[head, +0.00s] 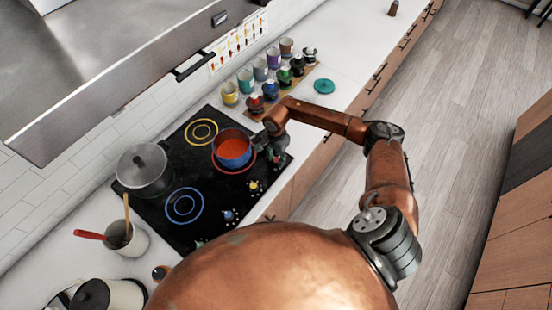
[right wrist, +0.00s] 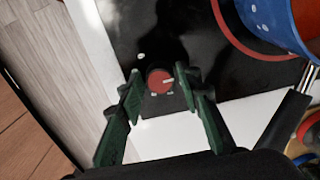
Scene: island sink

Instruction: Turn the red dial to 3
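The red dial (right wrist: 160,82) shows in the right wrist view on the black cooktop (right wrist: 165,30), near its edge. It is round, with a pale pointer mark toward the right; small pale marks beside it are too small to read. My right gripper (right wrist: 158,77) is open, its two green fingers apart on either side of the dial. I cannot tell whether either finger touches it. In the head view my right gripper (head: 270,148) is beside the pot at the cooktop's right side, and the red dial is not clearly visible there.
A blue pot (head: 233,150) with orange-red contents stands on the red burner ring, close to the gripper. A yellow dial (head: 253,185) and a blue dial (head: 228,215) are on the cooktop. A grey lidded pot (head: 143,168) stands left; several cups and jars stand behind.

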